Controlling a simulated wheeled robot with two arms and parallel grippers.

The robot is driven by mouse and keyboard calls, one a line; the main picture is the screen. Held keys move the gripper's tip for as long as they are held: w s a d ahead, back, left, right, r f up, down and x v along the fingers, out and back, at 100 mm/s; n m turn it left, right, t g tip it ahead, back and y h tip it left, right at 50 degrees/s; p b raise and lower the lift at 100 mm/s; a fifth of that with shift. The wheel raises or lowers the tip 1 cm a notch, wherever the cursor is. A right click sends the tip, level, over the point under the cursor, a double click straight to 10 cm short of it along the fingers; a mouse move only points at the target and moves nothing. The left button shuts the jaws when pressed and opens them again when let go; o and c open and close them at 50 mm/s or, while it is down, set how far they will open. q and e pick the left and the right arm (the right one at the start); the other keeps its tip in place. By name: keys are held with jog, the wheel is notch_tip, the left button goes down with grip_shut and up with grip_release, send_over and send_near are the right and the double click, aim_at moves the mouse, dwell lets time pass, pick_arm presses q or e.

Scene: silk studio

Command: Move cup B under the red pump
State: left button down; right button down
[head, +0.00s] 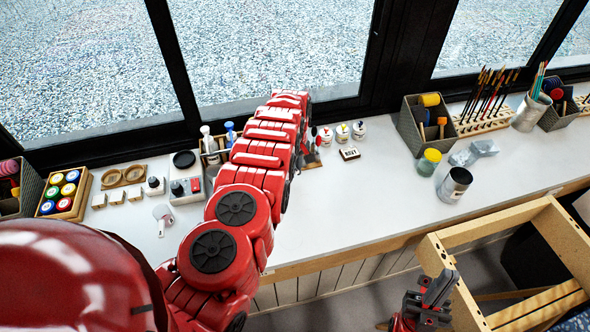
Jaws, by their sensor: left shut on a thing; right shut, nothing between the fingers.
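My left arm (262,165) reaches from the lower left over the white table. Its gripper, at the far end of the arm, is largely hidden by the arm's red links. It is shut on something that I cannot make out. A white pump bottle (207,140) and a blue pump bottle (230,132) stand just left of the arm. I cannot make out a red pump; the arm covers that part of the table. No cup can be read as cup B. My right gripper (437,290) is shut and empty, low in front of the table.
Several small white pots with coloured marks (342,132) and a labelled block (349,153) stand right of the arm. A wooden frame (480,225) flanks my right gripper. The table's middle front is clear.

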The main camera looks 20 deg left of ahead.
pick_arm(q)
jog(key=shift+f, duration=0.35)
jog(key=c, duration=0.7)
grip_release()
jog(key=shift+c, duration=0.2)
notch_tip(320, 180, up, 8)
jog(key=b, duration=0.3)
jog(key=shift+w, duration=0.1)
notch_tip(320, 180, up, 9)
jog(key=p, duration=0.1)
jog(key=shift+r+p, duration=0.2)
jog(key=shift+p, duration=0.1)
jog(key=shift+s, duration=0.2)
